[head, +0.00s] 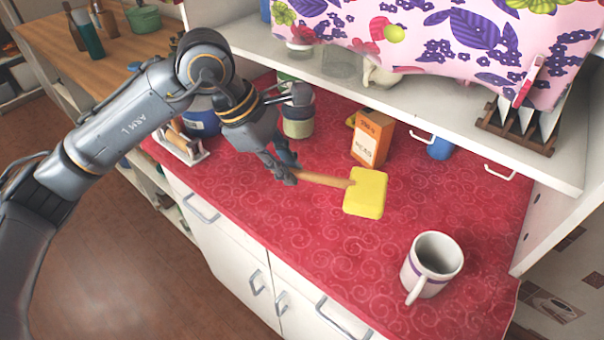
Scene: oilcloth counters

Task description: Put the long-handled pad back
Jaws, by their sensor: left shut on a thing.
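The long-handled pad has a yellow block-shaped head (366,192) and a wooden handle (325,179). It is over the red patterned counter, head pointing right. My left gripper (287,174) is shut on the far end of the handle, and its fingers hide that end. I cannot tell whether the pad touches the counter or hangs just above it. My right gripper is not in view.
An orange-and-white box (371,140) stands behind the pad, and a white mug (432,264) stands at front right. A jar (298,122), a blue container (202,122) and a small white rack (183,147) are near my left arm. A shelf (440,115) overhangs the back. The front middle counter is clear.

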